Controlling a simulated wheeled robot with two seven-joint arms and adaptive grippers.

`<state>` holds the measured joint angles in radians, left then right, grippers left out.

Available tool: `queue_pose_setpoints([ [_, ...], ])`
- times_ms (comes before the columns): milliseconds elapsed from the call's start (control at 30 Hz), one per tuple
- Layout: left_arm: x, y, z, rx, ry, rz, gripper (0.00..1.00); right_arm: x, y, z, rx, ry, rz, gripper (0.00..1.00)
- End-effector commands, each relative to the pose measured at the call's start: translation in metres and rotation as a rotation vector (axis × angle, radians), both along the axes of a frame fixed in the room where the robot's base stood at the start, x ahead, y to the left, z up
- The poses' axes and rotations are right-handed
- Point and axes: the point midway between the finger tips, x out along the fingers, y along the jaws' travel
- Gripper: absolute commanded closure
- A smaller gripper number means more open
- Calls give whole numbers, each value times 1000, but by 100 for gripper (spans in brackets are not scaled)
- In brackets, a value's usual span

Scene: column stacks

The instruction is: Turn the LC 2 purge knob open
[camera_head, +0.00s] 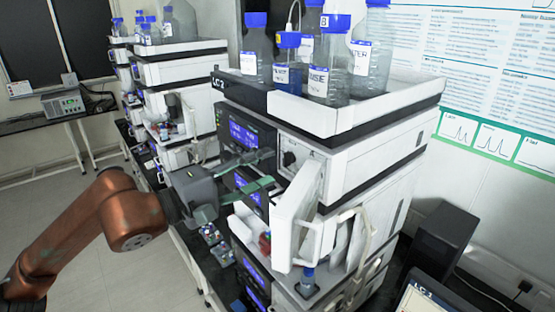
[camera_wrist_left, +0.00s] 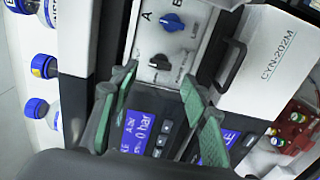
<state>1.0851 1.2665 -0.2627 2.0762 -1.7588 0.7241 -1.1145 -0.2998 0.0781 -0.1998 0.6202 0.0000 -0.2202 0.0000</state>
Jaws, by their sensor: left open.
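The LC 2 stack (camera_head: 335,135) stands in the middle of the head view, its name on the top tray's corner. A dark knob (camera_head: 289,158) sits on its upper front panel. The left wrist view shows a blue knob (camera_wrist_left: 172,22) near the letters A and B, and a smaller dark knob (camera_wrist_left: 160,62) below it. I cannot tell which of these is the purge knob. My left gripper (camera_head: 262,170) is open and empty in front of the panel; its green fingers also show in the left wrist view (camera_wrist_left: 158,88), below the knobs. My right gripper is not in view.
Blue-capped bottles (camera_head: 327,75) stand in the top tray. A white door (camera_head: 295,215) sticks out below the panel. A lit display (camera_wrist_left: 145,132) reading 0 bar lies behind the fingers. Another stack (camera_head: 175,80) stands behind at left. A black box (camera_head: 443,240) stands at right.

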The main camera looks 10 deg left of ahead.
Motion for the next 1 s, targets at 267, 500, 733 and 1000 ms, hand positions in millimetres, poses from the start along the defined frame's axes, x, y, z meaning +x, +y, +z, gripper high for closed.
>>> queue_pose_setpoints([
  [267,25,-27,2,-3,1,-3,58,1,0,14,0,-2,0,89],
  [500,31,-31,0,-1,1,-1,58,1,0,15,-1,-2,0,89],
  [733,31,-31,0,-2,2,-2,64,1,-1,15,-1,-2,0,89],
  [1000,31,-31,0,-2,2,-2,83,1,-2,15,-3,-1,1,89],
])
